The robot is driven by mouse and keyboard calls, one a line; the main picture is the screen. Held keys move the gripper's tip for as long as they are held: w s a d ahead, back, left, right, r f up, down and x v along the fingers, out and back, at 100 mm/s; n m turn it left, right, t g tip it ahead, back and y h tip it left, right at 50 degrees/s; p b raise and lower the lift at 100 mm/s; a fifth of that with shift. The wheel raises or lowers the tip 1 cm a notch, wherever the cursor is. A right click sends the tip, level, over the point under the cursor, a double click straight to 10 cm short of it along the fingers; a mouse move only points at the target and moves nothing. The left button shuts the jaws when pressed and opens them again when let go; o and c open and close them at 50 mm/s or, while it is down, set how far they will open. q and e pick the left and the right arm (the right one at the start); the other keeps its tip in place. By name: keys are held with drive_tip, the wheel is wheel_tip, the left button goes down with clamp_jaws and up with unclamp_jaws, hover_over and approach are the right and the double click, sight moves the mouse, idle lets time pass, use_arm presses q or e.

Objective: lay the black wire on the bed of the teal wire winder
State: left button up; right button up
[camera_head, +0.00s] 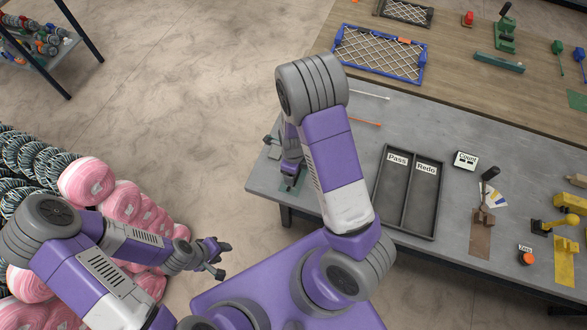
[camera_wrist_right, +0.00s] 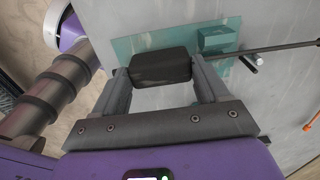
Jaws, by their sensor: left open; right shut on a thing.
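The teal wire winder (camera_wrist_right: 217,38) is a flat teal base with a raised teal block, in the right wrist view. In the head view, a little of its teal base (camera_head: 290,184) shows at the table's left edge, mostly hidden by my right arm. My right gripper (camera_wrist_right: 160,75) is shut on a black block in line with a thin dark rod, the black wire (camera_wrist_right: 280,47), which runs off to the right. It is over the teal base; whether it touches the bed I cannot tell. My left gripper (camera_head: 220,258) is open and empty, left of the table.
A black tray (camera_head: 409,190) marked Pass and Redo stands right of my right arm. A white wire (camera_head: 370,95) and an orange wire (camera_head: 364,121) lie behind it. Pink rolls (camera_head: 88,182) are stacked at left. A wooden table (camera_head: 455,65) adjoins at the back.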

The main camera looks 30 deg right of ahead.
drive_tip(key=shift+f+b, duration=0.35)
drive_tip(key=shift+f, duration=0.25)
drive_tip(key=o, duration=1.1)
drive_tip(key=shift+o, duration=0.2)
drive_tip(key=shift+r, duration=0.1)
drive_tip(key=shift+w+d+r, duration=0.1)
drive_tip(key=shift+w+r, duration=0.05)
drive_tip(key=shift+r, duration=0.1)
drive_tip(key=r+p, duration=0.2)
drive_tip(key=r, duration=0.5)
drive_tip(key=shift+s, duration=0.2)
